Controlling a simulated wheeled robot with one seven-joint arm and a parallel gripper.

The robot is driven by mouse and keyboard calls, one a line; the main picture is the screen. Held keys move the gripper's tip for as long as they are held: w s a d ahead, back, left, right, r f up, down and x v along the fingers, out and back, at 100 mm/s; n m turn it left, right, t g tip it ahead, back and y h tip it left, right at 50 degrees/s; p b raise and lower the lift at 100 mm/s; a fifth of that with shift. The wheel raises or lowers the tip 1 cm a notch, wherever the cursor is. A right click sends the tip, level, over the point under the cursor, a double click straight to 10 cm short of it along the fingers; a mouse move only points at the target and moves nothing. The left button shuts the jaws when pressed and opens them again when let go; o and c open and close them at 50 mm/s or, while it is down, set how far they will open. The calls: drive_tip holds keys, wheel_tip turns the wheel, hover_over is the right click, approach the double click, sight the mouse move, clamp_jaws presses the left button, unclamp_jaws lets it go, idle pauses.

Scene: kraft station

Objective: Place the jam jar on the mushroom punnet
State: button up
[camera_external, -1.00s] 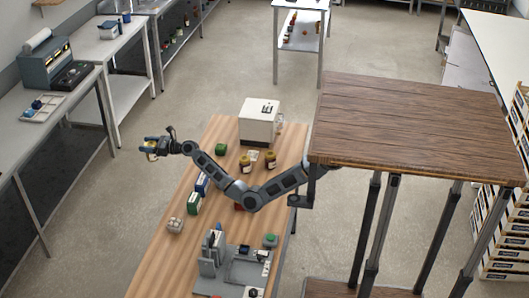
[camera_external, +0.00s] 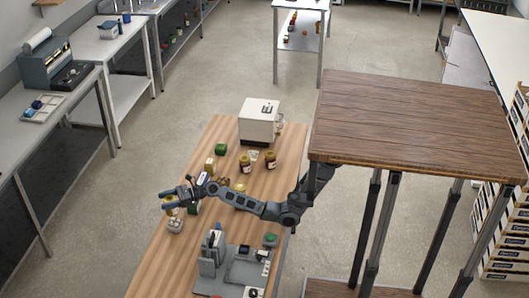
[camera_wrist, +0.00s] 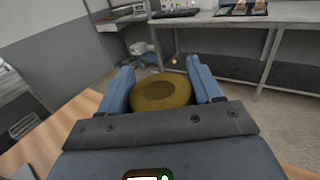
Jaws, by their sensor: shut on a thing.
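My gripper (camera_external: 168,198) is shut on the jam jar (camera_external: 171,210), which shows below the fingers as a small yellowish shape at the left edge of the wooden table. In the wrist view the jar's round mustard-yellow lid (camera_wrist: 160,94) sits between the two blue fingers (camera_wrist: 163,82). The mushroom punnet (camera_external: 174,226), a small pale grey-white pack, lies on the table just below the jar in the picture. I cannot tell whether the jar touches it. The punnet is not visible in the wrist view.
A green box (camera_external: 194,208) stands right beside the punnet, partly behind my arm. A grey fixture (camera_external: 232,262) fills the near end; a white machine (camera_external: 260,120) stands at the far end.

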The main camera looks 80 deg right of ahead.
sight(168, 210)
drive_tip(key=shift+f+b, duration=0.55)
drive_tip(key=shift+f, duration=2.25)
drive_tip(key=shift+f, duration=0.1)
drive_tip(key=shift+f, duration=0.1)
drive_tip(key=o, duration=1.3)
drive_tip(key=shift+o, duration=0.2)
